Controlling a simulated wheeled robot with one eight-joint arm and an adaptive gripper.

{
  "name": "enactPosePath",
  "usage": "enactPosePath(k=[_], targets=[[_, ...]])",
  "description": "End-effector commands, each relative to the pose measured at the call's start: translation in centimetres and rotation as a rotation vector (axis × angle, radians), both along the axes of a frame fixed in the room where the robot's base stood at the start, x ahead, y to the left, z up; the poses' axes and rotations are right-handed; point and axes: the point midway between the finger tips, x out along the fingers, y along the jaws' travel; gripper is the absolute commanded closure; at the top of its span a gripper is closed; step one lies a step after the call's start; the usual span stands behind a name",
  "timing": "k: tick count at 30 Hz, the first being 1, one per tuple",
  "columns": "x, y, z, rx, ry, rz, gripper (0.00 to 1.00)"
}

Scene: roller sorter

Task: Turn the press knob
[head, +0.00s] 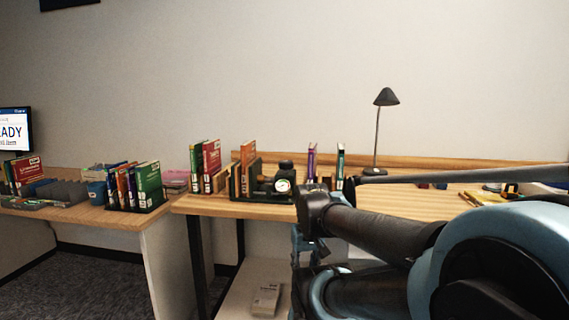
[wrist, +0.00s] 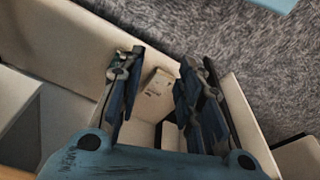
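The press (head: 264,182) stands on the wooden bench in the head view, with a round white gauge (head: 282,186) on its front. A dark knob (head: 286,165) shows at its top. My gripper (wrist: 158,82) is open and empty in the wrist view, its two dark fingers spread wide. It points down past the bench toward a pale lower shelf and the grey carpet. The press is not in the wrist view. In the head view my arm reaches in from the right, and its end is below the bench edge, to the right of the press.
Books (head: 205,167) stand left of the press, and more books (head: 340,166) stand to its right. A black lamp (head: 386,97) stands at the back. A second table with books and a screen (head: 15,130) is at the left.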

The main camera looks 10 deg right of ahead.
Motion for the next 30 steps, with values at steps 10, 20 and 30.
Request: enactPosePath(k=[10, 20, 30], targets=[[1.5, -0.1, 4.5, -0.024, 0.001, 0.130, 0.33], [10.1, -0.1, 17.7, -0.100, 0.051, 0.633, 0.33], [19.8, -0.1, 29.4, -0.155, 0.094, 1.178, 0.33]])
